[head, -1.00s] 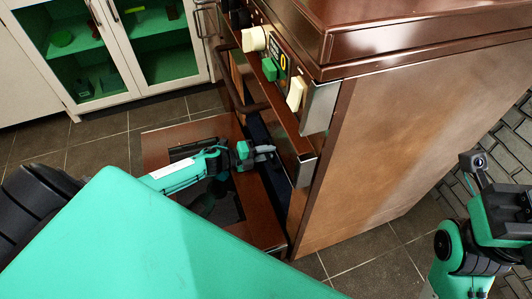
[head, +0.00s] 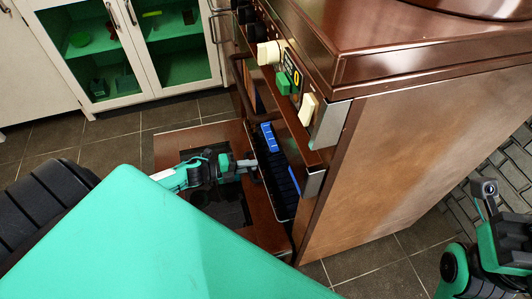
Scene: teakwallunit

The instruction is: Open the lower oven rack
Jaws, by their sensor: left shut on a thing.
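The brown oven (head: 390,160) stands at the right with its door (head: 172,146) folded down to the left. A dark rack with blue edges (head: 272,140) shows in the oven opening, partly out over the door. My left gripper (head: 250,165) is over the door at the rack's front edge and is shut on the rack. The jaws are small here, and the exact grip spot is partly hidden. I cannot tell for sure whether this is the lower rack. My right gripper (head: 485,195) is at the right edge, away from the oven; its jaw opening is unclear.
The oven's control panel has cream knobs (head: 268,52) and a green knob (head: 283,83) above the opening. A dark handle bar (head: 243,95) runs along its front. A white cabinet with glass doors (head: 165,45) stands at the back left. Tiled floor (head: 130,118) is free between.

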